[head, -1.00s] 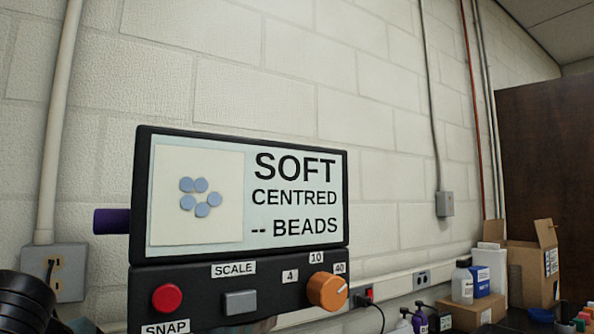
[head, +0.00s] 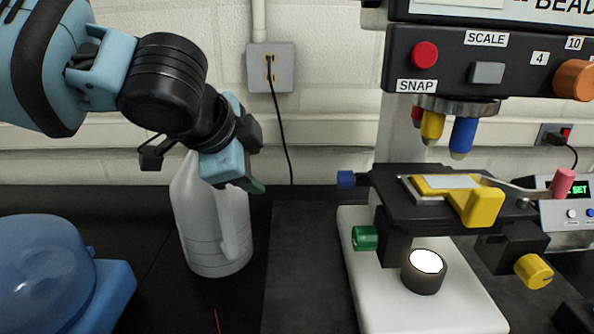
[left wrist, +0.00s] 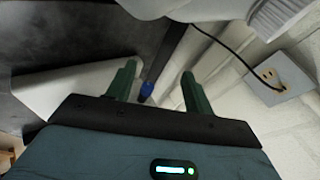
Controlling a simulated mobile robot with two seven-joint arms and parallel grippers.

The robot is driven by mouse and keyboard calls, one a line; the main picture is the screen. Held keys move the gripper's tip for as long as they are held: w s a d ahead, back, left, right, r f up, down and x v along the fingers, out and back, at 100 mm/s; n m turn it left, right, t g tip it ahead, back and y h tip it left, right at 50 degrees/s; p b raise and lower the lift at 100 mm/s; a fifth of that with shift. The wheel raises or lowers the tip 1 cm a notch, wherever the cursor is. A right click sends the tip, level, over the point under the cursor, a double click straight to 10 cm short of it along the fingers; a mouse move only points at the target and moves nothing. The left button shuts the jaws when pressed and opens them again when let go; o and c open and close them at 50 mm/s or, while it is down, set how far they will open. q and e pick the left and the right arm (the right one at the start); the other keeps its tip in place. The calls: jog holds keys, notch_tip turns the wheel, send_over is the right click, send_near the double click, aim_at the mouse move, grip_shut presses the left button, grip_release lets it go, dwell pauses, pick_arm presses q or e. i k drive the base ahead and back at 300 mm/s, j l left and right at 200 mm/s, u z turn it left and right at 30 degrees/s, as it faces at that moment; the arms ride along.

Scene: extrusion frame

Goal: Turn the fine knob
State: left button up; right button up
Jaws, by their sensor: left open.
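A microscope with a black head panel stands right of centre in the head view. It has a green knob (head: 365,238) low on its left side, a yellow knob (head: 534,271) low on its right and a blue knob (head: 346,180) at the stage's left edge. No label shows which is the fine knob. My left gripper (head: 252,186) is open and empty, in the air left of the microscope, apart from the knobs. In the left wrist view, a small blue knob (left wrist: 147,89) shows between and beyond the green fingers (left wrist: 160,80). My right gripper is not in view.
A white jug (head: 212,225) stands behind and below my left gripper. A blue domed device (head: 45,275) is at the lower left. The stage (head: 390,192) holds a yellow clip (head: 480,205). A pink-tipped rod (head: 562,182) is at the right. Dark bench between jug and microscope is clear.

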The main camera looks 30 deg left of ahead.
aim_at(345, 179)
jog(key=i+u, duration=0.1)
jog(key=u, duration=0.45)
jog(key=k+l, duration=0.1)
jog(key=k, duration=1.4)
